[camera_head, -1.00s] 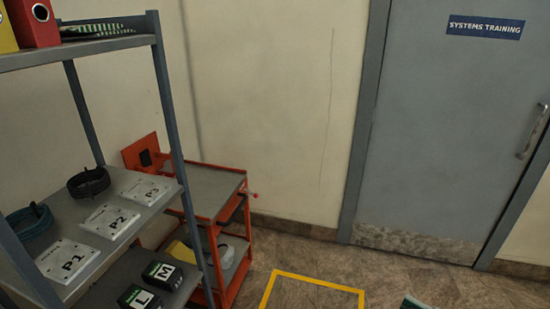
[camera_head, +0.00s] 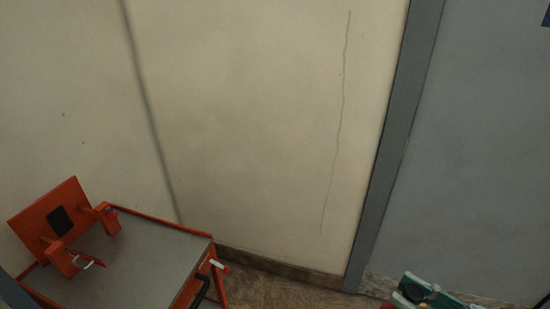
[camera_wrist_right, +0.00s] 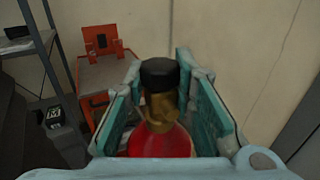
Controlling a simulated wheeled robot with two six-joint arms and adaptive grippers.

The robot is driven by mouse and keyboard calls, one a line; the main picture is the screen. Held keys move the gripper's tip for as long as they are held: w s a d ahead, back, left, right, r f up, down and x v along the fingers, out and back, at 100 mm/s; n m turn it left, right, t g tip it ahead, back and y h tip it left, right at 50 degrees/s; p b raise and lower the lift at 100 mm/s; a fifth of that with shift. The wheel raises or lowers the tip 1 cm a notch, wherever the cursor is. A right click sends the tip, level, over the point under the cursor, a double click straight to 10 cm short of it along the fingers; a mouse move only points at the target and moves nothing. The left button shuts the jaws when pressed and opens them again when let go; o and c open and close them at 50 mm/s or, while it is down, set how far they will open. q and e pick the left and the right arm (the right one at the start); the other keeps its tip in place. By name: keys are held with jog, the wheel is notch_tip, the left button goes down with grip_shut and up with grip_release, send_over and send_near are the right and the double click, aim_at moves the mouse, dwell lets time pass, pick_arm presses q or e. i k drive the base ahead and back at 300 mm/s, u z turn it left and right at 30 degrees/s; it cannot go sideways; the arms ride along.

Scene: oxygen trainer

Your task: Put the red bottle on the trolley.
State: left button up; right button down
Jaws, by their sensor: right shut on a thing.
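The red bottle (camera_wrist_right: 161,141) fills the lower middle of the right wrist view, with a brass neck and a black cap at its top. My right gripper (camera_wrist_right: 160,88) has its teal fingers on both sides of the bottle's neck and is shut on it. In the head view my right gripper (camera_head: 428,292) shows only at the bottom right edge, with a sliver of red below it. The orange trolley (camera_head: 135,271) with a grey top stands at the lower left of the head view, apart from the bottle. It also shows in the right wrist view (camera_wrist_right: 100,73). My left gripper is out of view.
An upright orange plate with two brackets (camera_head: 52,222) stands at the trolley's back left. The visible grey top is otherwise bare. In the right wrist view a shelf rack (camera_wrist_right: 40,45) stands left of the trolley. A wall and a grey door (camera_head: 480,150) lie behind.

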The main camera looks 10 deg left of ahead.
aim_at(84, 246)
jog(key=u, duration=0.1)
jog(key=i, duration=0.65)
jog(key=u, duration=3.2)
